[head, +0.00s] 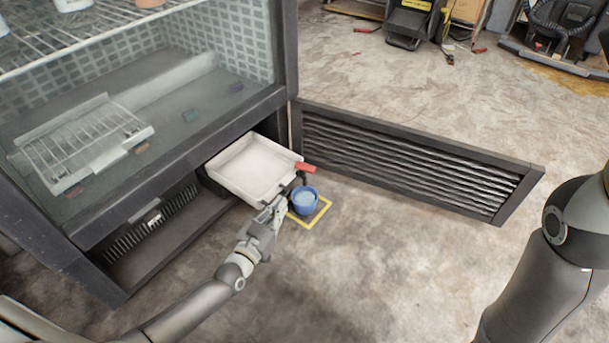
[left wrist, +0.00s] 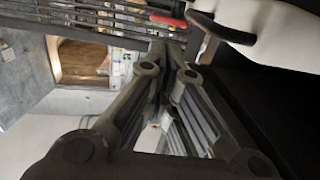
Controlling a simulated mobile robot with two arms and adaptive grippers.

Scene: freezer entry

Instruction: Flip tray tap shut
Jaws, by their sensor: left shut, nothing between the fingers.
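The white tray (head: 252,170) sticks out of the open bay under the freezer cabinet. At its front right corner is the tap, with a red handle (head: 306,167) pointing to the right and a dark spout. In the left wrist view the red handle (left wrist: 168,20) and the black curved spout (left wrist: 222,30) show just beyond the fingertips. My left gripper (head: 289,190) is shut and empty, close to the tap; I cannot tell whether it touches it. A blue cup (head: 305,203) with pale liquid stands under the spout. My right gripper is out of view.
The cup stands on a yellow floor square (head: 325,207). A dark louvred panel (head: 410,160) juts out right of the bay. The glass-fronted cabinet (head: 130,110) rises at left. Open floor (head: 400,270) lies in front. Machines (head: 410,22) stand at the back.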

